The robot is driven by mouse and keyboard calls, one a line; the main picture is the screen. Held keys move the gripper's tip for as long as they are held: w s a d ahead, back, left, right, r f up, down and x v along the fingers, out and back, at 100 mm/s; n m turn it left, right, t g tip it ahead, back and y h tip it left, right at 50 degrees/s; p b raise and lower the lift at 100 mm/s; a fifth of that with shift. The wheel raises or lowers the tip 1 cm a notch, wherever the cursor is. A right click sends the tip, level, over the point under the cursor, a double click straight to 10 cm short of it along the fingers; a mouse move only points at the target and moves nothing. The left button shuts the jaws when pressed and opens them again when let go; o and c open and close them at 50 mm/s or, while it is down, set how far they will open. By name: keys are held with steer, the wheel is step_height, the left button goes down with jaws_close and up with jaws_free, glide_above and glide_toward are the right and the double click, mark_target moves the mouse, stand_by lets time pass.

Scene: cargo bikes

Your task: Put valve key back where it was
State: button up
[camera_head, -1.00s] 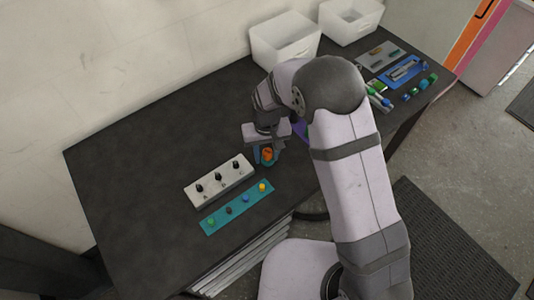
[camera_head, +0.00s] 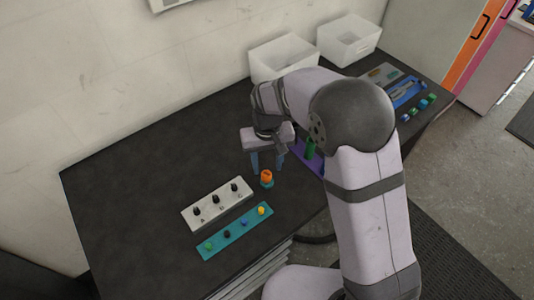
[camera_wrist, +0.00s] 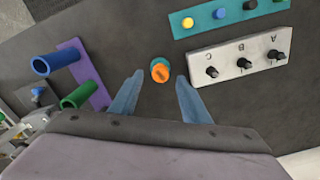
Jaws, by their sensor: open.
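A small upright piece with an orange slotted top and a teal lower part (camera_head: 266,179) stands on the dark table; I cannot tell for sure that it is the valve key. It also shows in the wrist view (camera_wrist: 160,71). My gripper (camera_wrist: 157,80) is open and empty, its blue fingers on either side of the orange piece in that view, apart from it. In the head view my gripper (camera_head: 268,165) is just behind and above the piece. A purple holder (camera_wrist: 85,72) bears a blue tube (camera_wrist: 55,58) and a green tube (camera_wrist: 82,94).
A white panel with black knobs marked A, B, C (camera_head: 217,204) and a teal strip with coloured buttons (camera_head: 234,231) lie nearby. White bins (camera_head: 284,60) stand behind. Small parts and trays (camera_head: 407,92) lie at the far right. The table's left side is clear.

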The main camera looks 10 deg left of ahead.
mark_target(270, 176)
step_height(270, 176, up, 6)
steer(key=b, duration=0.1)
steer(key=shift+r, duration=0.1)
steer(key=s+d+f+m, duration=0.2)
steer(key=s+d, duration=0.6)
steer(key=d, duration=0.2)
steer(key=s+d+f+m, duration=0.1)
steer(key=s+d+m, duration=0.1)
steer(key=s+d, duration=0.6)
steer(key=d, duration=0.3)
steer(key=shift+s+d+f, duration=0.2)
steer(key=shift+s+f, duration=0.05)
steer(key=shift+f, duration=0.15)
